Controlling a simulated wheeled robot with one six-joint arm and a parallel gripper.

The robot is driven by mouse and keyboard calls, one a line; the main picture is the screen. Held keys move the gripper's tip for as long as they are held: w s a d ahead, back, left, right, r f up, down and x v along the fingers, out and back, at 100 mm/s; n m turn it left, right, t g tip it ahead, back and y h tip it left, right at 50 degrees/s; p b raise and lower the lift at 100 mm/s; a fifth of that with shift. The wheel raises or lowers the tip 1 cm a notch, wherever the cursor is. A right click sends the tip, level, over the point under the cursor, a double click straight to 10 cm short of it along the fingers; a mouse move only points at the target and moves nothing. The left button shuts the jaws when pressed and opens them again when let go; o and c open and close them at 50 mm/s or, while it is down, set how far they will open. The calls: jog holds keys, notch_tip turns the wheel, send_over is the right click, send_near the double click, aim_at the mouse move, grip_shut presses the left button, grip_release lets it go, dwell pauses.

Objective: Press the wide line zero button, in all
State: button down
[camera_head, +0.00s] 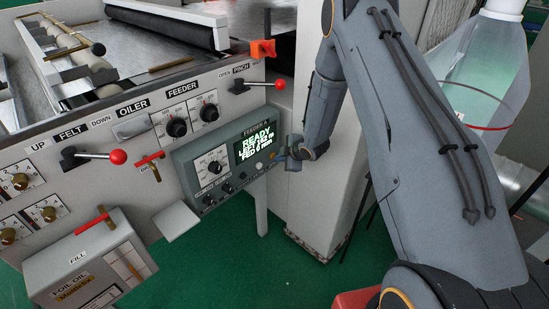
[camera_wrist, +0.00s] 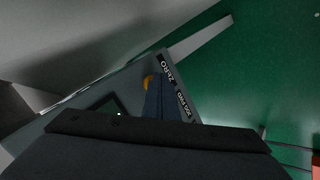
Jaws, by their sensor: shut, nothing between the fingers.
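The feeder control box (camera_head: 187,162) hangs on the machine's side, with a lit screen (camera_head: 256,141) that reads READY and FED 0 m or mm (the unit is too small to tell). My gripper (camera_head: 283,155) is shut and empty at the right end of the box's face. In the wrist view the closed fingers (camera_wrist: 161,92) are over the panel beside a ZERO label (camera_wrist: 167,67). A yellow-orange round part (camera_wrist: 148,82) shows at their left edge. The fingers hide part of the panel, so I cannot make out the wide line zero button or tell whether they touch it.
A white round button (camera_head: 258,165) and several dark knobs (camera_head: 227,188) line the box's lower edge. A second label (camera_wrist: 184,106) lies right of the fingers. The red-knobbed lever (camera_head: 262,85) sticks out above the box. Green floor (camera_head: 225,250) is open below.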

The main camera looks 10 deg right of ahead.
jog(key=shift+s+d+p, duration=0.3)
jog(key=shift+s+d, duration=0.15)
jog(key=shift+s, duration=0.2)
jog(key=s+d, duration=0.1)
jog(key=s, duration=0.1)
jog(key=s+d+p, duration=0.1)
jog(key=s+d, duration=0.1)
jog(key=shift+p, duration=0.3)
dwell(0.8)
